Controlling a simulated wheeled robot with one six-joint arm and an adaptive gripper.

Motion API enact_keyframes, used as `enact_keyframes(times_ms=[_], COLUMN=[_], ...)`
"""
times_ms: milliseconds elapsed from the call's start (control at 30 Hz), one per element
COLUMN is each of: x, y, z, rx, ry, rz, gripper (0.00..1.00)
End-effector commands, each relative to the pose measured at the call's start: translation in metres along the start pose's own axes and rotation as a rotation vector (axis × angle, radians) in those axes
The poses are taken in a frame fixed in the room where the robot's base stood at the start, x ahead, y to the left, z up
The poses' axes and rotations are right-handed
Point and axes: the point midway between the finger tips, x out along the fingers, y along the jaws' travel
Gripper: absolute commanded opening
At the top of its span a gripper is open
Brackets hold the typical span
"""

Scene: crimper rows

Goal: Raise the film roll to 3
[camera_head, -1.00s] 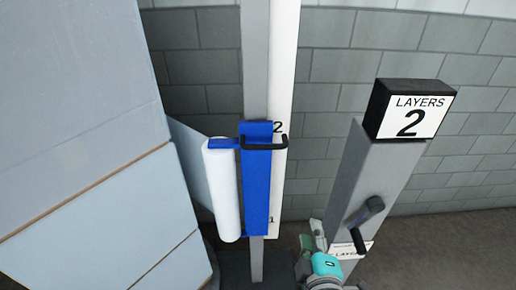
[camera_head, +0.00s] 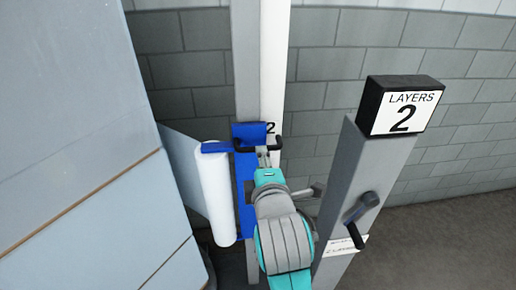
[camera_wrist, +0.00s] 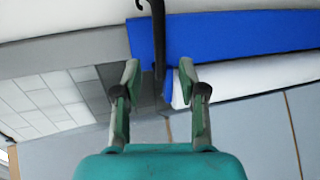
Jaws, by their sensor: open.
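The white film roll (camera_head: 216,195) stands upright on a blue carriage (camera_head: 249,131) on a grey mast (camera_head: 246,60). The carriage's top sits about level with the "2" on the white scale strip (camera_head: 275,60); the lower part of the scale is hidden behind my arm. A black handle (camera_head: 272,141) sticks out of the carriage near its top. My gripper (camera_head: 263,155) is at this handle. In the wrist view, my open fingers (camera_wrist: 159,72) stand on either side of the handle's end (camera_wrist: 158,45), with gaps showing and no grip on it.
To the right stands a grey post with a black-framed sign "LAYERS 2" (camera_head: 403,112) and a dark crank (camera_head: 361,213). A large light-grey wrapped load (camera_head: 70,130) fills the left. A grey block wall (camera_head: 330,60) is behind.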

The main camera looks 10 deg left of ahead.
Motion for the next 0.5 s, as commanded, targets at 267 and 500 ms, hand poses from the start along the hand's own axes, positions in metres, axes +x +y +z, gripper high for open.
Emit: enact_keyframes(times_ms=[267, 500], x=[0.048, 0.068], y=[0.000, 0.000], z=[0.000, 0.000], rx=[0.001, 0.002], ry=[0.000, 0.000], rz=[0.000, 0.001], gripper=[0.41, 0.41])
